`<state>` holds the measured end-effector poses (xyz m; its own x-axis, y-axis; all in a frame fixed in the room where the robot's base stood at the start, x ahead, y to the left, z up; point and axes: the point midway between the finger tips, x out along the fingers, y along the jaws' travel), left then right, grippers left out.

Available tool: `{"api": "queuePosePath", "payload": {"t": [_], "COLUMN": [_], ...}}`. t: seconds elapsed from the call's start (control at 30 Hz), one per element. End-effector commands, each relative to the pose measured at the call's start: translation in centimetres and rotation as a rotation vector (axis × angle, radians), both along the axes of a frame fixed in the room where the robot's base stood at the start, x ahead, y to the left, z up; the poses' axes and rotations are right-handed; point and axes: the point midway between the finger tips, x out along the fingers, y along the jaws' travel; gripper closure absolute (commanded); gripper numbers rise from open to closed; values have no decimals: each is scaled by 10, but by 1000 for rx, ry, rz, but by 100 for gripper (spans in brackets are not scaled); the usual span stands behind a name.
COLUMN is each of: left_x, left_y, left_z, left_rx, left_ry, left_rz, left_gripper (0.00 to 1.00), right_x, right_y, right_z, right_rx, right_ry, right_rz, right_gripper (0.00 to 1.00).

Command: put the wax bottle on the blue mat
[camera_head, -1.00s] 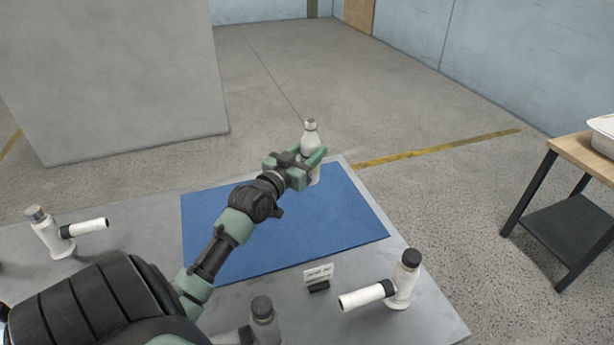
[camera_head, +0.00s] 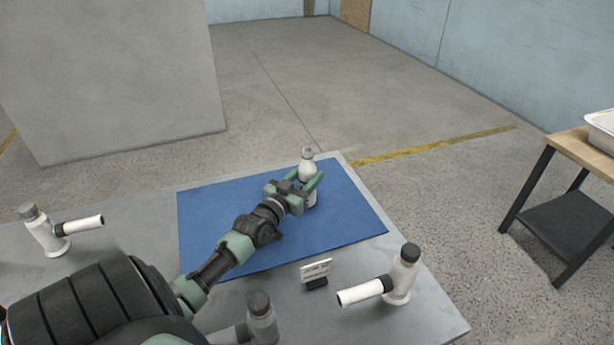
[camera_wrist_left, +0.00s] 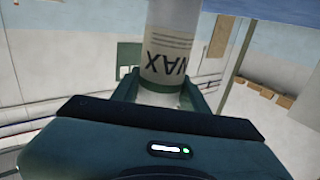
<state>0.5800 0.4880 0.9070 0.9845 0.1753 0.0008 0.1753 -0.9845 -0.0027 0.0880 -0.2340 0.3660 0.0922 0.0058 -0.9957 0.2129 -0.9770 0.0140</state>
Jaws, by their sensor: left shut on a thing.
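The wax bottle (camera_head: 306,171) is white with a grey cap and stands about upright over the back right part of the blue mat (camera_head: 340,222). In the left wrist view the bottle (camera_wrist_left: 167,35) carries a pale label reading WAX, upside down in the picture. My left gripper (camera_head: 306,190) reaches in from the left and is shut around the bottle's body. The fingers hide part of the bottle, and I cannot tell whether its base touches the mat. My right gripper is not in view.
A small sign (camera_head: 316,273) stands before the mat. A wooden-topped side table (camera_head: 575,146) is at the right. Most of the mat is bare.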

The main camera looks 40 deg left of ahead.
Motion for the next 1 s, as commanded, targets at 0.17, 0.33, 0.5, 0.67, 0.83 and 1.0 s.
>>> {"api": "queuePosePath", "payload": {"t": [0.17, 0.33, 0.5, 0.67, 0.83, 1.0], "left_x": [0, 0, 0, -21, -58, -92], "left_y": [0, 0, 0, -4, -10, -16], "left_z": [-2, -2, 3, 3, 4, 3], "left_rx": [-1, 0, 0, -1, 0, -1], "left_ry": [0, 0, 0, 5, 7, 5], "left_rz": [0, 0, 0, 0, -1, 0], "left_gripper": [35, 35, 35, 35, 35, 35], "right_x": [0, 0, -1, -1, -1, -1], "right_y": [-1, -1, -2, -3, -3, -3], "right_z": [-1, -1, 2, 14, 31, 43], "right_rx": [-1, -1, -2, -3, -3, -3], "right_ry": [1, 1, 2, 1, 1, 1], "right_rz": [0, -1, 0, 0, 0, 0], "right_gripper": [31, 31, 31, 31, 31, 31]}}
